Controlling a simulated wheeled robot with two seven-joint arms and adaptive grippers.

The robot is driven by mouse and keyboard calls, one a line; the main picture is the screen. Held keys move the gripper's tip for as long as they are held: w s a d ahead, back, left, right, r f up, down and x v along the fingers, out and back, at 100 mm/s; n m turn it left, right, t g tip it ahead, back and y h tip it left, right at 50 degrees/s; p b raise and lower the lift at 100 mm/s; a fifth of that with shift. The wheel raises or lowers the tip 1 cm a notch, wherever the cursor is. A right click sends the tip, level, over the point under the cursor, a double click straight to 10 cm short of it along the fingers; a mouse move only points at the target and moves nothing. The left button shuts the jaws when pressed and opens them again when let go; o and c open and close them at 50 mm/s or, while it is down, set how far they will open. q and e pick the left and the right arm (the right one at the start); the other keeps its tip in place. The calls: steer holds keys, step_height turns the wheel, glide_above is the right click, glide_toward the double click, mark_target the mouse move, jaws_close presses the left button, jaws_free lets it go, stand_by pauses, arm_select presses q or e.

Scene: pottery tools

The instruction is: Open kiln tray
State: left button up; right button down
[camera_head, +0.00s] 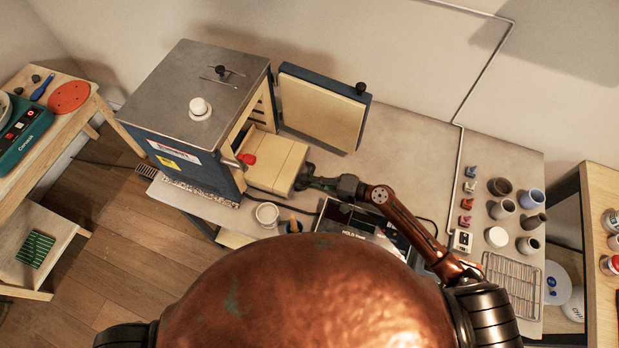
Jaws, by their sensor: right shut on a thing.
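The kiln (195,119) is a blue box with a grey metal top, standing on the table left of centre. Its door (322,106) is swung open to the right and shows its cream inner side. The cream kiln tray (277,163) sticks out of the kiln's opening to the right. My right gripper (303,180) is at the tray's outer right edge, shut on it; the fingertips are small and partly hidden. A red object (246,158) shows by the kiln's front edge beside the tray. My left gripper is not in view.
A white cup (267,214) stands in front of the tray. A dark display panel (362,228) lies under my right arm. Several pots (503,208), colored blocks (467,204) and a wire rack (511,284) are at the right. The table behind my right arm (410,150) is clear.

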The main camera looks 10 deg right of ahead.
steer(key=c, duration=2.3)
jaws_free()
steer(key=shift+d, duration=0.1)
steer(key=shift+c, duration=0.2)
steer(key=v, duration=1.2)
